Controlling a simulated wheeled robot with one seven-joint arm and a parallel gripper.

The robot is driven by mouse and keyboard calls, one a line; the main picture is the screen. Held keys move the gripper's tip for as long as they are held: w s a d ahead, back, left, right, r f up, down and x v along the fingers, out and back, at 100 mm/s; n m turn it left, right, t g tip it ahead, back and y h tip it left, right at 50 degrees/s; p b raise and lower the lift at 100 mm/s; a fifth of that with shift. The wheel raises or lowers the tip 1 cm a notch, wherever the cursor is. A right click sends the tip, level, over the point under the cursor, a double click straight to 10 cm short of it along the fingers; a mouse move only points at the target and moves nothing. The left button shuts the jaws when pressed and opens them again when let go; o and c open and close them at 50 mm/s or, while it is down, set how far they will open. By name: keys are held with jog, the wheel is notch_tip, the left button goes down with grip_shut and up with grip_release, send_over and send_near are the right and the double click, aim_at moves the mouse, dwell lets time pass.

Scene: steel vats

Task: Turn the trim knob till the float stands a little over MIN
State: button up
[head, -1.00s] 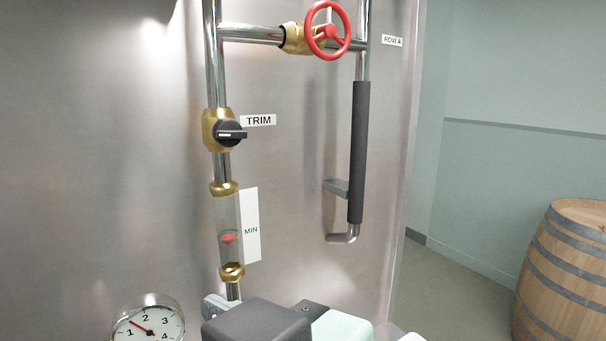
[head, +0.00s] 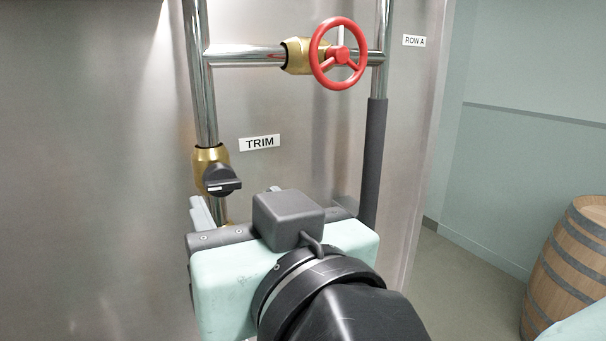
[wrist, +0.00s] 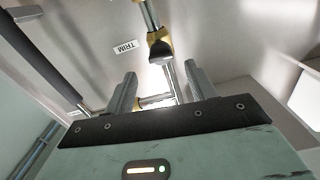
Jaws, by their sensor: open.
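The trim knob (head: 222,181) is a black knob with a pale mark, on a brass fitting (head: 206,158) below and left of the TRIM label (head: 260,143). The knob also shows upside down in the wrist view (wrist: 160,50). My gripper (head: 238,197) is open and empty, its fingers just below and right of the knob in the head view. In the wrist view my two fingers (wrist: 162,86) stand apart, with the knob beyond their tips and not between them. The float, sight tube and MIN mark are hidden behind my gripper in the head view.
A red handwheel (head: 340,54) sits on the cross pipe (head: 245,56) at upper right. A barrel (head: 570,265) stands at far right. The vat wall left of the pipe is clear.

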aim_at(225, 187)
jog(key=x, duration=0.7)
jog(key=shift+a+b, duration=0.1)
jog(key=shift+b, duration=0.2)
jog(key=c, duration=1)
jog(key=shift+f+b, duration=0.1)
jog(key=shift+b, duration=0.2)
